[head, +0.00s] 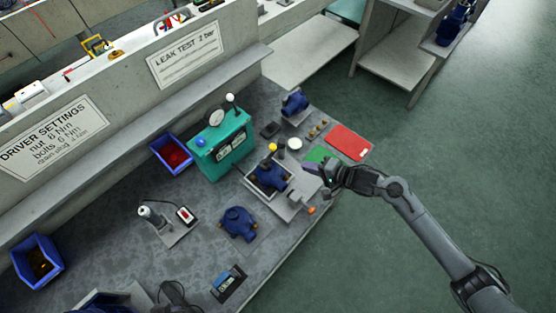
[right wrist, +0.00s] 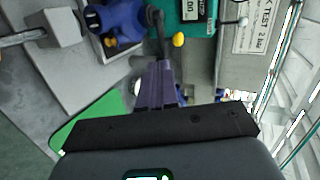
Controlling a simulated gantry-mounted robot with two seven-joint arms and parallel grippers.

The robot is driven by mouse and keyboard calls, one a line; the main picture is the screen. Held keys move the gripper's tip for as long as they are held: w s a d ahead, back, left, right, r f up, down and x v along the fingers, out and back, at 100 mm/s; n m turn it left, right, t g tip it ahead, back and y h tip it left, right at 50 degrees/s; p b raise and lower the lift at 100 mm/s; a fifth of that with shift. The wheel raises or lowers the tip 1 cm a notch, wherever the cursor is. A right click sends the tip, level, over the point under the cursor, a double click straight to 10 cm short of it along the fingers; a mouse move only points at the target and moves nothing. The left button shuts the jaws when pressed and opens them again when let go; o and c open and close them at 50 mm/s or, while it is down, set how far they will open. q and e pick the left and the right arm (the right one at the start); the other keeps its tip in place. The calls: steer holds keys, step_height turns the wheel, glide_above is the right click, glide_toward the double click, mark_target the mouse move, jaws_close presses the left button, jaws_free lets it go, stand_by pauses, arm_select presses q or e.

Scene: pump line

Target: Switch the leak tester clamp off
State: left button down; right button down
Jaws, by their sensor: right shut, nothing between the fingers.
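The leak tester (head: 222,146) is a teal box with a round gauge, a white-ball lever and a front display. Part of it shows at the top of the right wrist view (right wrist: 192,32). In front of it a blue pump (head: 270,177) sits in a grey fixture; it also shows in the right wrist view (right wrist: 120,20). A yellow knob (right wrist: 178,40) stands beside a dark rod (right wrist: 157,25). My right gripper (head: 318,170) is shut and empty, just right of the fixture. Its purple fingers (right wrist: 160,85) point towards the rod; contact cannot be told.
A second blue pump (head: 238,223) lies nearer on the bench. Another pump (head: 295,103) stands behind. The wall with signs (head: 186,54) bounds the bench; open floor lies right.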

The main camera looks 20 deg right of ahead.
steer(key=b, duration=0.3)
glide_toward(274, 152)
steer(key=w+a+f, duration=0.1)
steer(key=a, duration=0.1)
steer(key=w+a+f, duration=0.2)
steer(key=shift+w+a+f, duration=0.1)
steer(key=shift+a+f, duration=0.05)
steer(key=shift+a, duration=0.1)
steer(key=shift+w+a+f, duration=0.15)
steer(key=shift+w, duration=0.1)
